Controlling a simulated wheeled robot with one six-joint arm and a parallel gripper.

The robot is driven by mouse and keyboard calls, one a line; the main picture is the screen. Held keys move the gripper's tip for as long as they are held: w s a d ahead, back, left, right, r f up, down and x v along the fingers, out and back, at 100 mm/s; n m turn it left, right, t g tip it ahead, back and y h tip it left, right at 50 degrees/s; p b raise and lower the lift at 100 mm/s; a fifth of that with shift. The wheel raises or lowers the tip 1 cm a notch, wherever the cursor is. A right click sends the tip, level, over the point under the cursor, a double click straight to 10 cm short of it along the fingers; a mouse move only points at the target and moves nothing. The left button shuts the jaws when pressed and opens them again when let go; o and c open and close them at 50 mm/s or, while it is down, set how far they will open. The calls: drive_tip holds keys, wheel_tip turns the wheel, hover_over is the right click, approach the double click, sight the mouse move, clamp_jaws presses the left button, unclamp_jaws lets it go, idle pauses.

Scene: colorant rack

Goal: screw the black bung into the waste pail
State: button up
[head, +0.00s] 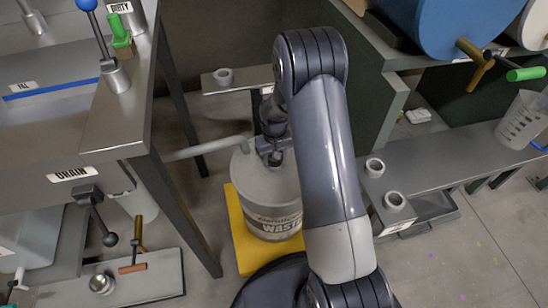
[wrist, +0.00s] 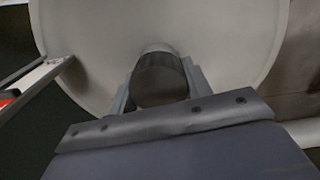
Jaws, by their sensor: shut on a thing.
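The waste pail (head: 272,222) is a pale grey drum with a "WASTE" label, standing upright on a yellow base (head: 240,235). My gripper (head: 274,156) is over the pail's top and points down at it. In the wrist view, my gripper is shut on a dark round piece, the black bung (wrist: 160,84), with a finger on each side. The pail's pale round top (wrist: 90,40) fills the background there. The bung's lower end and the opening are hidden, so I cannot tell whether it is seated. In the head view my arm and gripper hide the bung.
A steel bench (head: 130,110) with a drain valve (head: 92,205) stands left of the pail. A pipe (head: 205,149) runs toward the pail from the left. A low bench with ringed holders (head: 394,201) is at right. Open floor (head: 445,260) lies at front right.

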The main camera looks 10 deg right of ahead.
drive_tip(key=m, duration=0.5)
drive_tip(key=shift+d+m, duration=0.15)
drive_tip(key=shift+m, duration=0.15)
drive_tip(key=m, duration=0.5)
drive_tip(key=shift+d, duration=0.1)
drive_tip(key=o, duration=0.9)
drive_tip(key=shift+o, duration=0.2)
drive_tip(key=n, duration=0.6)
drive_tip(key=shift+n, duration=0.4)
drive_tip(key=n, duration=0.6)
drive_tip(key=shift+a+n, duration=0.3)
drive_tip(key=shift+n, duration=0.1)
